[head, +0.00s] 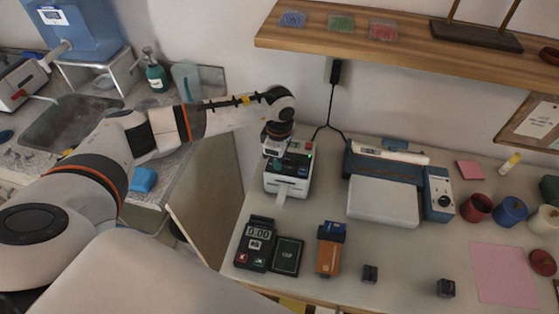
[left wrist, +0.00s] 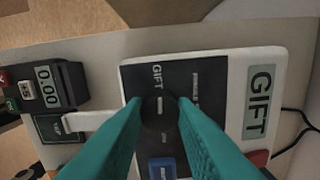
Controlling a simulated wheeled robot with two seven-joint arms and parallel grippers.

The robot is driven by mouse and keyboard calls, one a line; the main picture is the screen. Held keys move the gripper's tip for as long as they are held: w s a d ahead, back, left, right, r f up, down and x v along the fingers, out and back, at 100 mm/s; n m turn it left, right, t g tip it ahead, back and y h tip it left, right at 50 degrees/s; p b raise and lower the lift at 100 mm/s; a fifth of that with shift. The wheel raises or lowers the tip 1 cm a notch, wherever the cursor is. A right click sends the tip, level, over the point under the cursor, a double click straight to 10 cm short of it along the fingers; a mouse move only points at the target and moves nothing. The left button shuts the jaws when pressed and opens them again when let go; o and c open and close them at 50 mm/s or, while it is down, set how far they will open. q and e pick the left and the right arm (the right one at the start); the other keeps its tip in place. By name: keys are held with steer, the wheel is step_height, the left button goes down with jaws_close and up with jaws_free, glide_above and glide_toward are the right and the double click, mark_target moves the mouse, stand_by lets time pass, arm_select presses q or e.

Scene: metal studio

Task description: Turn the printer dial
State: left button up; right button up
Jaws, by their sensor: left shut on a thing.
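The small white printer (head: 287,187) with a dark top stands at the left end of the counter, a paper strip hanging from its front. In the left wrist view, its dark panel and "GIFT" labels show (left wrist: 237,75). The dark round printer dial (left wrist: 159,112) sits on that panel, partly hidden by the fingers. My left gripper (head: 273,148) is over the printer top, pointing down. In the wrist view its teal fingers (left wrist: 160,108) are shut on the dial, one on each side. My right gripper is not in view.
A card reader (head: 258,243) showing 0.00 and a dark card (head: 287,256) lie in front of the printer. An orange-and-blue item (head: 330,250) lies to their right. A larger blue-and-white machine (head: 383,200) stands right of the printer. A wooden shelf (head: 400,50) hangs above.

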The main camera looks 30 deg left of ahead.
arm_select(q)
steer(key=shift+w+n, duration=0.1)
steer(key=shift+n, duration=0.4)
steer(key=o, duration=1)
steer(key=shift+r+b, duration=0.1)
steer(key=shift+b, duration=0.2)
step_height(320, 180, up, 12)
steer(key=b, duration=0.3)
